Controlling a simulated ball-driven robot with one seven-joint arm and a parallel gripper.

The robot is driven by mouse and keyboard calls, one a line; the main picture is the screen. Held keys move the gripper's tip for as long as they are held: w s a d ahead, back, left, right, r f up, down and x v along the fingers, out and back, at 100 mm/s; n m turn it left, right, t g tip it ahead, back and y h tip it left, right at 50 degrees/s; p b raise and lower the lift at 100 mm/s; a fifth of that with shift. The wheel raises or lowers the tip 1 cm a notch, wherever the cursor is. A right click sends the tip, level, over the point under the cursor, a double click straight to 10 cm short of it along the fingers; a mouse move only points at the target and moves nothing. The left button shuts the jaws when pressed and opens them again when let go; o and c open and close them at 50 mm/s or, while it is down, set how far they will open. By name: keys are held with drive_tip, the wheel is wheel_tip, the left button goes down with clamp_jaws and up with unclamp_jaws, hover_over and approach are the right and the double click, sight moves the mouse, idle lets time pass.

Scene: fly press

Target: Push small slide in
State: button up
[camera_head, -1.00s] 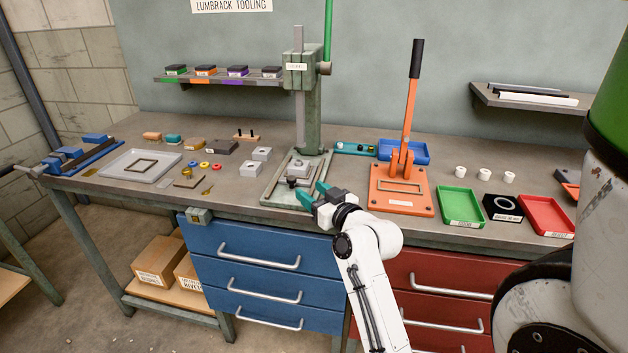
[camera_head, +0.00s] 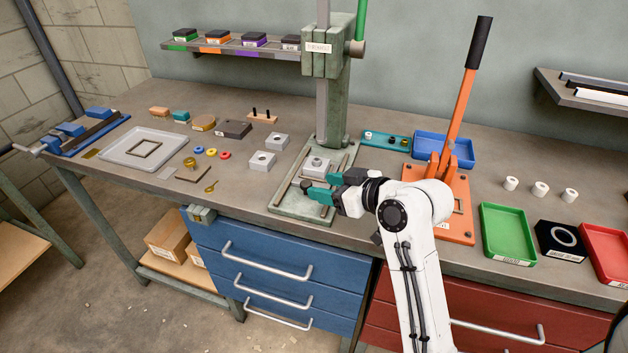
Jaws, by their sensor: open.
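The green-grey fly press (camera_head: 325,105) stands on the bench with its base plate (camera_head: 285,207) at the front edge. A small slide (camera_head: 317,165), a light grey block, sits between rails on that plate, below the ram. A dark knob (camera_head: 305,186) shows at the slide's near side. My gripper (camera_head: 318,187) comes in from the right, its teal fingers apart and empty, over the front of the plate and close to the knob. I cannot tell whether a finger touches the knob. The fingers and wrist hide the plate's front right part.
An orange lever press (camera_head: 459,165) stands right of my gripper. Grey blocks (camera_head: 262,161), rings and a pale tray (camera_head: 150,143) lie to the left. Green (camera_head: 507,234) and red (camera_head: 606,250) trays are at right. Blue drawers (camera_head: 265,262) are below the bench edge.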

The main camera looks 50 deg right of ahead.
sight(308, 184)
drive_tip(key=shift+x, duration=2.55)
drive_tip(key=shift+c, duration=0.4)
clamp_jaws()
